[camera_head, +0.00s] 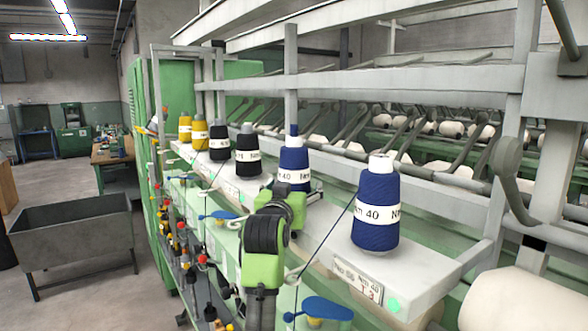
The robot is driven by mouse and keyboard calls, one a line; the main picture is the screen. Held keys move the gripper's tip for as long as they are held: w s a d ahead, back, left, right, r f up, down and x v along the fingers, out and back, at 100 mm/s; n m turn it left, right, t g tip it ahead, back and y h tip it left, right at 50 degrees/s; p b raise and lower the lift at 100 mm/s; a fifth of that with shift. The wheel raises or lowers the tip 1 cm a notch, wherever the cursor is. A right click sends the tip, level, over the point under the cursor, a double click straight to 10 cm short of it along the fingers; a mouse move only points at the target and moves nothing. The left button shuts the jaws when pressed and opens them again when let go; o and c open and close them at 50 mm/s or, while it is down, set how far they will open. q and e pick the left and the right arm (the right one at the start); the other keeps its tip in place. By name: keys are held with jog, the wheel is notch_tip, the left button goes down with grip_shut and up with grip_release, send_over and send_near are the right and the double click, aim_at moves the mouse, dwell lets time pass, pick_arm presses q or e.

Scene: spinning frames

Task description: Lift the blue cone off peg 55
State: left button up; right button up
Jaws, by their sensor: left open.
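Two blue cones with white "Nm 40" bands stand upright on the pale shelf (432,268). The nearer blue cone (377,232) is at the shelf's near end, above a plate that seems to read "56". The other blue cone (293,158) is one place farther back; its number plate is hidden, but its place beside the nearer cone fits peg 55. My left gripper (289,199), green and black, is open in front of this farther cone and covers its lower part. I cannot tell whether the fingers touch it. My right gripper is not in view.
Black cones (248,163) and yellow cones (200,141) stand farther along the shelf. Grey frame rails (380,83) run above and behind the cones. A thread runs down from the nearer blue cone towards a blue paddle (320,307). A grey bin (70,232) stands left on open floor.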

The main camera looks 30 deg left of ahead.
pick_arm(q)
jog(key=c, duration=1.3)
jog(key=shift+r, duration=0.1)
jog(key=shift+c, duration=1.3)
